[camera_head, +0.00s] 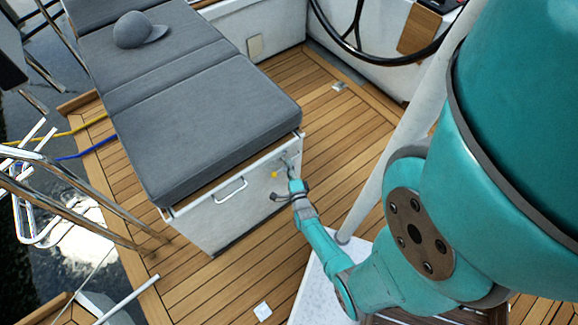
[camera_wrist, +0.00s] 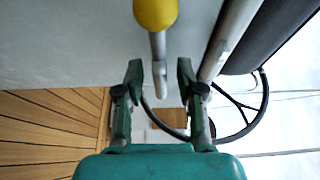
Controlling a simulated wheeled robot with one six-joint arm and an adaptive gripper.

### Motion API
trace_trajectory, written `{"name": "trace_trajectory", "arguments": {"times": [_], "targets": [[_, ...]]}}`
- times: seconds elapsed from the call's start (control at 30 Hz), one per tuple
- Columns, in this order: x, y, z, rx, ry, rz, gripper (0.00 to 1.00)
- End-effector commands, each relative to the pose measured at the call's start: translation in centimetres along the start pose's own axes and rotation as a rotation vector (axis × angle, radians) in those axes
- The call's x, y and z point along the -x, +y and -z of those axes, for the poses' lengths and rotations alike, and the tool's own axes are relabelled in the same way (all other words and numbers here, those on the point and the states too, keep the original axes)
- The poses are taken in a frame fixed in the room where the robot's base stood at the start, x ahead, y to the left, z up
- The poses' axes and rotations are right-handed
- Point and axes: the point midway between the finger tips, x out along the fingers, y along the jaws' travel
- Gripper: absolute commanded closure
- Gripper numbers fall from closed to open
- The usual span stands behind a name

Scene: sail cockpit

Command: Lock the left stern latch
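The latch shows as a yellow ball knob (camera_head: 274,174) on the white end panel of the cushioned locker, near its upper right corner. In the wrist view the yellow knob (camera_wrist: 155,12) is at the top edge, with a grey metal lever (camera_wrist: 158,55) running down from it. My gripper (camera_wrist: 159,75) is open, and the lower end of the lever appears in the gap between its fingers. I see no finger touching it, and depth is hard to judge. In the head view my gripper (camera_head: 284,190) is close to the panel, just below and right of the knob.
A white handle (camera_head: 230,190) is on the same panel, left of the latch. The grey cushion (camera_head: 205,115) overhangs the panel top, with a cap (camera_head: 139,30) on it. A steering wheel (camera_head: 352,35) stands at upper right.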

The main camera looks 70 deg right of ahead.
Motion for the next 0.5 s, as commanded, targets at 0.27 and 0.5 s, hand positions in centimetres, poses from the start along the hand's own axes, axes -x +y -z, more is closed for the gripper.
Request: {"name": "trace_trajectory", "arguments": {"times": [0.27, 0.5], "targets": [[-0.49, 0.01, 0.01, 0.000, 0.000, 0.000, 0.62], [-0.48, -0.01, 0.01, 0.000, 0.000, 0.000, 0.97]]}}
